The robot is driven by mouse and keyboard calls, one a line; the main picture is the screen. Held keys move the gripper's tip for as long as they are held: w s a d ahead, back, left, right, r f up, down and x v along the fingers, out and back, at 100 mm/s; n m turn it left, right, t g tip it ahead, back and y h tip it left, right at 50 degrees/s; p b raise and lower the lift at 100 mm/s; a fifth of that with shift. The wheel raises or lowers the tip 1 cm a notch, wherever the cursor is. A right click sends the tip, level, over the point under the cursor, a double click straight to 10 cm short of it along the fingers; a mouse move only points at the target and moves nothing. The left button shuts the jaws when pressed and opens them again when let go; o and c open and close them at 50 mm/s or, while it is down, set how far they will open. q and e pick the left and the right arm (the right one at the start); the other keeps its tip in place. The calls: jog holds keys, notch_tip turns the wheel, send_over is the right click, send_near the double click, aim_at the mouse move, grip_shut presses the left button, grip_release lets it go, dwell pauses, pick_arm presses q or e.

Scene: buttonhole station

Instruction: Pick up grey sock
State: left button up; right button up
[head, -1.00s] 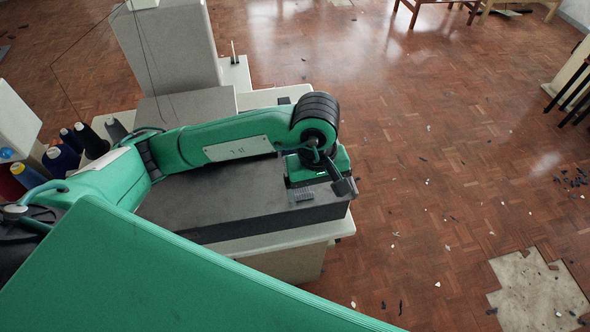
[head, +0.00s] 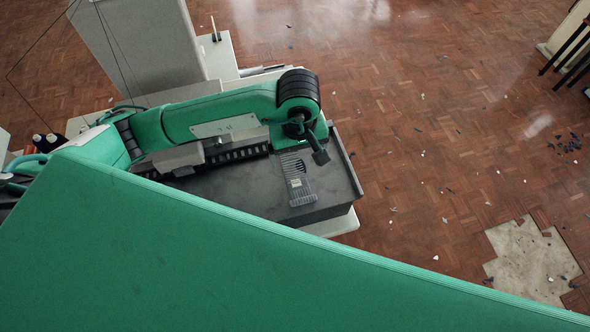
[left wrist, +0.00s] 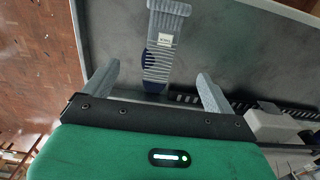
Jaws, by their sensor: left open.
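The grey sock (head: 296,178) is ribbed, with a small pale label, and lies flat on the dark bed of the station near its right end. In the left wrist view the sock (left wrist: 167,35) runs down from the top edge and shows dark blue patches. My left gripper (left wrist: 158,84) is open, one finger to each side of the sock's near end, with nothing between them gripped. My right gripper is not in view.
The dark bed (head: 235,193) has a raised rim and a black toothed strip along its far side. A pale machine column (head: 150,45) stands behind my left arm. Thread cones (head: 45,140) stand at the left. Parquet floor with scattered debris lies to the right.

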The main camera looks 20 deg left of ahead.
aim_at(296, 178)
pick_arm(q)
jog(key=f, duration=0.2)
jog(key=f+p, duration=0.1)
jog(key=f, duration=0.1)
jog(key=shift+w+a, duration=0.2)
jog(key=shift+f, duration=0.25)
jog(key=f+p, duration=0.3)
jog(key=shift+s+f, duration=0.25)
jog(key=shift+f, duration=0.8)
jog(key=shift+c, duration=0.7)
jog(key=c, duration=1)
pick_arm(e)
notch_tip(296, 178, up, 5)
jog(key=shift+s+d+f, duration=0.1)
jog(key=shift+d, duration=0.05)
